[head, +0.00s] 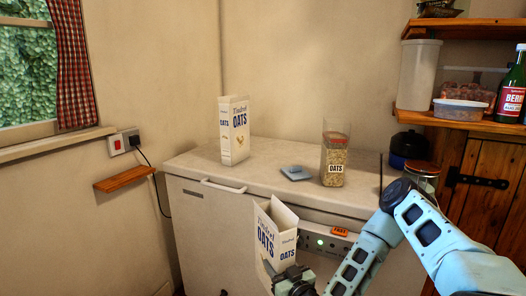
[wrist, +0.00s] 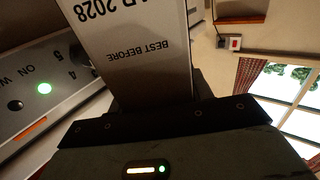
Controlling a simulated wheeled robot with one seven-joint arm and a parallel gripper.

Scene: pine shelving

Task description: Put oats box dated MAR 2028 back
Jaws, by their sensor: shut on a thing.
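My gripper (head: 293,280) is shut on a white oats box (head: 274,237), low in front of the white cabinet. The held box is slightly tilted and its top looks open. In the wrist view the held box (wrist: 135,60) shows upside-down print, "BEST BEFORE" and a date ending in "R 2028"; the start of the month is cut off. A second oats box (head: 234,132) stands upright on the white worktop (head: 200,160), at the back left. Its date is not visible.
A wooden shelf (head: 445,118) holds containers and a bottle.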

